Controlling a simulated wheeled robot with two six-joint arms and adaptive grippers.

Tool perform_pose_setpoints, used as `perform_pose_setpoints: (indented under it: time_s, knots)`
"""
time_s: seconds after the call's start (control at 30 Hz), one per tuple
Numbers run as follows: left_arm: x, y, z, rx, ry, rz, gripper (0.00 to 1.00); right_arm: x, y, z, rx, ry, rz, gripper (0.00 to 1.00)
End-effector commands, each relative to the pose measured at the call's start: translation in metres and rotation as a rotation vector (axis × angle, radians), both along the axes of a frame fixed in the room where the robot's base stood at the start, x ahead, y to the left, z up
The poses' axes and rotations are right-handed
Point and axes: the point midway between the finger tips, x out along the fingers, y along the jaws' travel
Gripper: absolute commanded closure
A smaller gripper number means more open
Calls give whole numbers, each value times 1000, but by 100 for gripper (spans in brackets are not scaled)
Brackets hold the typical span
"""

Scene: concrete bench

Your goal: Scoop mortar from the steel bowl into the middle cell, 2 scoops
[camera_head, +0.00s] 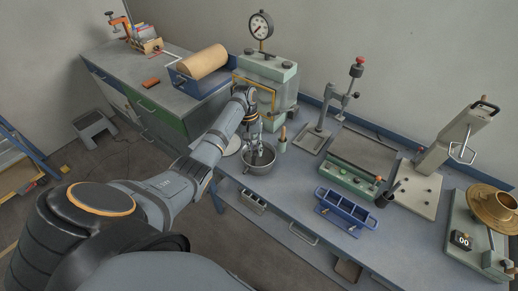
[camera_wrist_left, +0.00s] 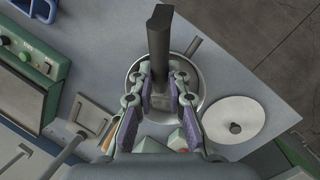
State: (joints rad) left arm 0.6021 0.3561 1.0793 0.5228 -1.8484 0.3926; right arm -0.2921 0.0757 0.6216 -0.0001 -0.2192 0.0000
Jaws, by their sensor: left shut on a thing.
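The steel bowl (camera_head: 262,167) stands near the front edge of the bench. My left gripper (camera_head: 256,136) reaches down over it from behind my arm. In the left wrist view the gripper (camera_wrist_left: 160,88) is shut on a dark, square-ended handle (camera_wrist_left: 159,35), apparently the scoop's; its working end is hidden. The bowl's rim (camera_wrist_left: 204,86) shows behind the fingers, and its contents are largely hidden. The blue mould (camera_head: 347,208) with its row of cells stands to the right of the bowl; its middle cell looks empty. My right gripper is not in view.
A pale round disc (camera_wrist_left: 233,118) lies beside the bowl. A small orange-topped tool (camera_head: 283,138) stands behind it. A green-based device (camera_head: 352,176) is behind the mould. A brass pan scale (camera_head: 492,208) stands far right. Bench between bowl and mould is clear.

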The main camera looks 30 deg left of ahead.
Motion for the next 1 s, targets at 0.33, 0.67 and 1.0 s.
perform_pose_setpoints:
  time_s: [0.33,0.67,1.0]
  knots:
    - [-11,-4,7,65,-137,-2,100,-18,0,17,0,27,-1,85]
    - [-26,-10,10,168,-368,-1,100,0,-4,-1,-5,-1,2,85]
    - [-28,-13,16,185,-413,1,100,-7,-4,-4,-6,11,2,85]
